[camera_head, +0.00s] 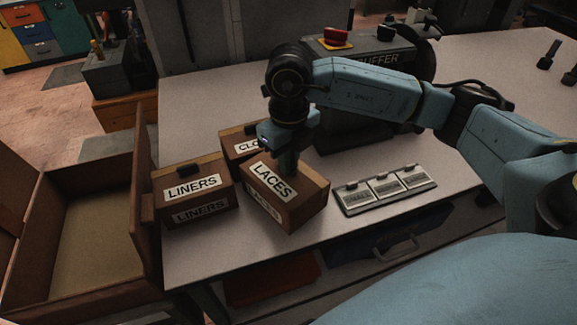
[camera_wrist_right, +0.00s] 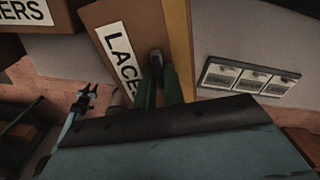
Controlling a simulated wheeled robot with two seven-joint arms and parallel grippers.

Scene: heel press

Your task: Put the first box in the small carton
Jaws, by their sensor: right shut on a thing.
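The LACES box (camera_head: 300,207) is brown with a white label and sits near the table's front edge. My right gripper (camera_head: 288,166) points down onto its top and is shut on its dark handle, which also shows in the right wrist view (camera_wrist_right: 155,57). I cannot tell whether the box touches the table. The LINERS box (camera_head: 222,172) stands to its left. A box labelled CLO… (camera_head: 228,136) stands behind, partly hidden by my gripper. An open brown carton (camera_head: 148,190) is at the left, its visible floor empty. A small blue-and-black claw, seemingly my left gripper (camera_wrist_right: 84,96), shows in the right wrist view.
A grey panel with three labelled plates (camera_head: 387,190) lies right of the LACES box. A dark machine with a red button (camera_head: 337,35) stands behind my right arm. The carton's raised side stands close to the table's left edge. The table's right side is mostly clear.

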